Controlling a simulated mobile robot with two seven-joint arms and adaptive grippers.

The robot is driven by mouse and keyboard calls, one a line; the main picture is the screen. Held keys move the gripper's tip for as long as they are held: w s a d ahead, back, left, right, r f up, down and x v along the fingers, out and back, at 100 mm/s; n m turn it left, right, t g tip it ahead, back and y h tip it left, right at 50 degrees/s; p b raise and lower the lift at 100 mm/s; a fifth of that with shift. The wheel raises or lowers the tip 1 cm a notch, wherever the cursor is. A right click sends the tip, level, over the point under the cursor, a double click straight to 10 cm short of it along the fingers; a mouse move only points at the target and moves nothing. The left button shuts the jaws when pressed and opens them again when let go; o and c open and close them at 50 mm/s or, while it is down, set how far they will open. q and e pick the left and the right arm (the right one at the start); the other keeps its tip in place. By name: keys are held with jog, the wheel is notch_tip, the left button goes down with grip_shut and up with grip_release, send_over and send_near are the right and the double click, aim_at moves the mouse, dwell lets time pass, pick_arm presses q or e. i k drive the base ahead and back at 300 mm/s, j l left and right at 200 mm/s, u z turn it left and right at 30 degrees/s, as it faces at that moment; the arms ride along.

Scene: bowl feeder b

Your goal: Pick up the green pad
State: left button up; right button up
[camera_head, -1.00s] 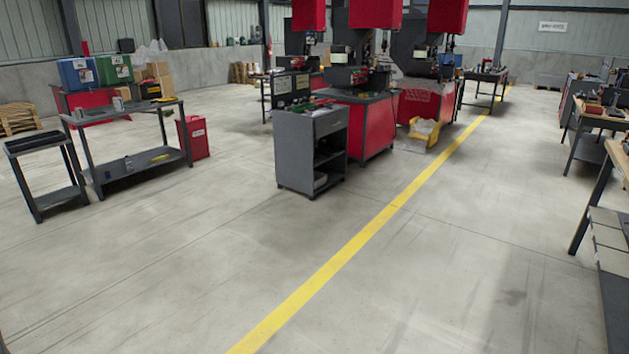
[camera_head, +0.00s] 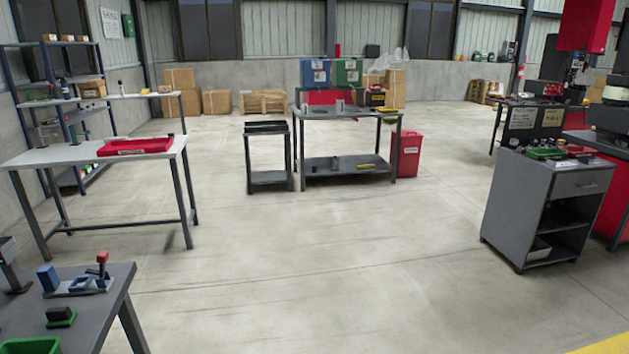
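A small green, flat piece (camera_head: 66,323) lies on the dark table at the lower left, with a dark block (camera_head: 59,313) on top of it. It may be the green pad, but it is too small to be sure. Another green item (camera_head: 545,153) lies on top of the grey cart at the right, its shape unclear. Neither of my grippers is in view.
The dark table (camera_head: 98,311) at the lower left also holds a green bin (camera_head: 30,345) and a blue fixture. A white table with a red tray (camera_head: 135,147) stands behind it. The grey cart (camera_head: 505,205) stands right. The middle floor is clear.

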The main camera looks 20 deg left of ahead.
aim_at(62, 316)
jog(key=i+u, duration=0.15)
jog(key=u, duration=0.25)
jog(key=i+u, duration=0.15)
jog(key=u, duration=0.25)
jog(key=i+u, duration=0.15)
jog(key=u, duration=0.25)
jog(key=i+l+u, duration=0.1)
jog(key=u, duration=0.3)
jog(key=i+l+u, duration=0.1)
jog(key=u, duration=0.3)
